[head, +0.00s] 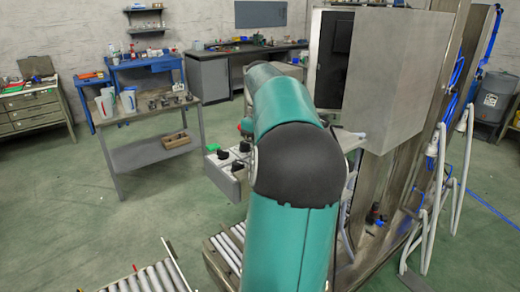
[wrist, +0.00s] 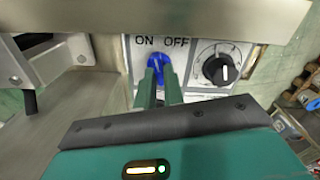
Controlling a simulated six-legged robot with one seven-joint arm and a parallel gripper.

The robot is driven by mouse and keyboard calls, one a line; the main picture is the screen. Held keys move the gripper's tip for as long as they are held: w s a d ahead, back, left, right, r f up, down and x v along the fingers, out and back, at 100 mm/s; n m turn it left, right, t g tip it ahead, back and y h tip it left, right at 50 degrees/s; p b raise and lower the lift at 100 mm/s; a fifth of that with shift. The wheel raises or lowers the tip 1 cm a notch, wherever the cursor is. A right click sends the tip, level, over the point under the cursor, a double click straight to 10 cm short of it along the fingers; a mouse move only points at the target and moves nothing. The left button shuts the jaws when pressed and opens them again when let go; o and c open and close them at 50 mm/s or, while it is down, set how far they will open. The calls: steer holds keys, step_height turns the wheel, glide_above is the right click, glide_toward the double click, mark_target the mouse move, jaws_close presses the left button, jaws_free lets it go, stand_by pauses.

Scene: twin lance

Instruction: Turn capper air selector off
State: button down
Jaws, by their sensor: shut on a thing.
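In the wrist view, a blue selector knob (wrist: 184,66) sits on a pale panel under the printed words ON and OFF. My gripper (wrist: 160,72) has its green fingers shut on this knob and covers much of it. The knob's exact pointing direction is hard to tell behind the fingers. In the head view, a control box (head: 228,180) with black knobs shows left of my arm. My gripper and the blue knob are hidden there behind my green arm.
A black dial (wrist: 221,70) with a white mark is just right of the blue knob. A metal edge (wrist: 200,18) overhangs the panel. A steel cabinet (head: 383,80) stands right of my arm. A roller conveyor (head: 150,278) lies at lower left, with open floor beyond.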

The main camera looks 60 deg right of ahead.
steer(key=m, duration=0.4)
steer(key=shift+m, duration=0.3)
steer(key=shift+s+d+m, duration=0.1)
steer(key=shift+d+m, duration=0.05)
steer(key=shift+m, duration=2.15)
steer(key=c, duration=1.5)
jaws_free()
step_height(320, 180, up, 14)
